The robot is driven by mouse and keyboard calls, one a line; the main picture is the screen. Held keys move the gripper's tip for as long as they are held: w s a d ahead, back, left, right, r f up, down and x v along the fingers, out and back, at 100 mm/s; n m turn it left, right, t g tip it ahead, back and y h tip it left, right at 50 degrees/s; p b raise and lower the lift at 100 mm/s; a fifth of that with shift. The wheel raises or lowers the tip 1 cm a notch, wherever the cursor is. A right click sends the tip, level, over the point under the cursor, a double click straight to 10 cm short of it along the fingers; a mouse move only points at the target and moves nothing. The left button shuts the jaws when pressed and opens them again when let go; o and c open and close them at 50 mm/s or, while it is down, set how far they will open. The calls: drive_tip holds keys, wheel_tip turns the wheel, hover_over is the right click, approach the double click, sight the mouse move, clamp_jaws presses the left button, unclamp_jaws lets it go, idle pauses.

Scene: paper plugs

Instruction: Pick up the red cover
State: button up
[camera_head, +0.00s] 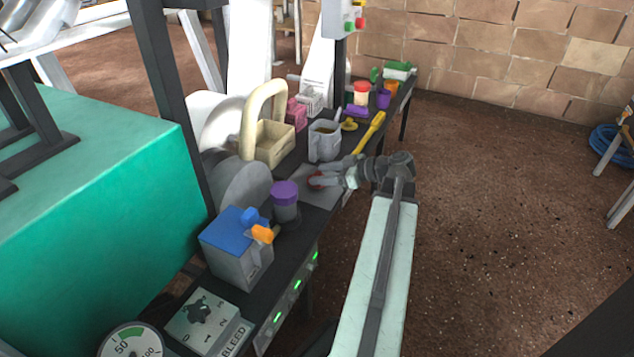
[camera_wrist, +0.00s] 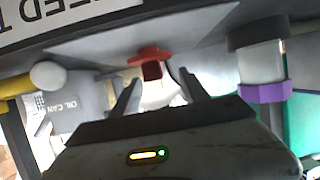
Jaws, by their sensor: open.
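The red cover (camera_head: 315,181) sits on a grey plate (camera_head: 316,196) on the dark bench, partly hidden by my gripper (camera_head: 326,180). In the wrist view the red cover (camera_wrist: 150,56) has a wide flange and a darker square body, with a white rounded part just below it in the picture. My gripper (camera_wrist: 159,78) is open. Its two dark fingers stand either side of the cover's line, with the cover at or just beyond the fingertips. I cannot tell whether either finger touches it.
A purple-capped grey jar (camera_head: 285,201) stands close to the left of my gripper. A grey can (camera_head: 324,141) and a yellow-handled tool (camera_head: 370,134) are behind it. A blue-topped grey box (camera_head: 237,246) is nearer. The floor right of the bench is clear.

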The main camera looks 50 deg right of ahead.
sight(314, 174)
drive_tip(key=x, duration=0.1)
drive_tip(key=b+x, duration=0.1)
drive_tip(key=x, duration=0.1)
drive_tip(key=d+b+x, duration=0.1)
drive_tip(key=x, duration=0.1)
drive_tip(key=shift+w+a+f, duration=0.1)
drive_tip(key=shift+w+f, duration=0.05)
drive_tip(key=shift+f, duration=0.15)
drive_tip(key=shift+r, duration=0.1)
clamp_jaws()
